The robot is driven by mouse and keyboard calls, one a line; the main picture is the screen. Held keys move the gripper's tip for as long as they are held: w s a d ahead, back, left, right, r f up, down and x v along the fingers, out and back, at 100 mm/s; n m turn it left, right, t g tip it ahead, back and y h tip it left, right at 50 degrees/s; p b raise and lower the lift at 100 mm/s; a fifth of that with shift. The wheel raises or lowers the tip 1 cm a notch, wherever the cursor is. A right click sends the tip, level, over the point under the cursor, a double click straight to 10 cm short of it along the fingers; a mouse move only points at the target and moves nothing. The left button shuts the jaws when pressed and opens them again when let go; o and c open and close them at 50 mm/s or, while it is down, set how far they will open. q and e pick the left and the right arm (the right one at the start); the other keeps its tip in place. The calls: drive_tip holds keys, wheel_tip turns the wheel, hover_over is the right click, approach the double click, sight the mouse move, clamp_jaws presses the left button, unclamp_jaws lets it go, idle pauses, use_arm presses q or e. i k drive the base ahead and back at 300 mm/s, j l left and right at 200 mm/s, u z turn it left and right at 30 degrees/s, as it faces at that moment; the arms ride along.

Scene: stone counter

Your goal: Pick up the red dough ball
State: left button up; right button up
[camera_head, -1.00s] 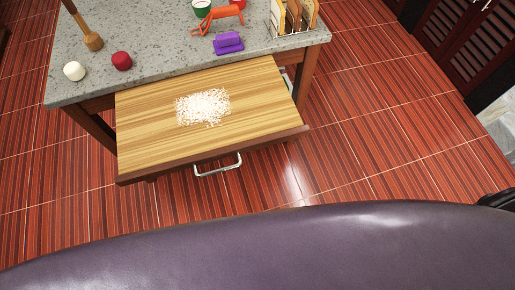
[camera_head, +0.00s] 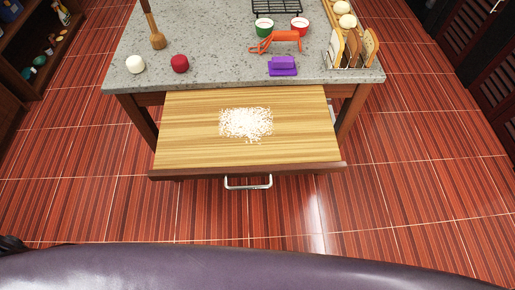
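The red dough ball (camera_head: 180,63) sits on the grey stone counter (camera_head: 215,50), near its front edge and left of the middle. A white dough ball (camera_head: 135,64) sits to its left, apart from it. Neither of my grippers shows in the head view, so nothing is seen touching the red ball.
A wooden rolling pin or pestle (camera_head: 157,40) stands behind the balls. A purple item (camera_head: 282,66), an orange tool (camera_head: 276,41), two small bowls (camera_head: 264,26) and a bread rack (camera_head: 350,52) are farther right. A pulled-out board (camera_head: 195,130) with white grains (camera_head: 246,123) juts out in front.

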sight(179, 63)
drive_tip(key=i+j+z, duration=0.1)
drive_tip(key=j, duration=0.3)
drive_tip(key=i+j+z, duration=0.1)
drive_tip(key=j, duration=0.3)
drive_tip(key=i+j+z, duration=0.1)
drive_tip(key=j, duration=0.35)
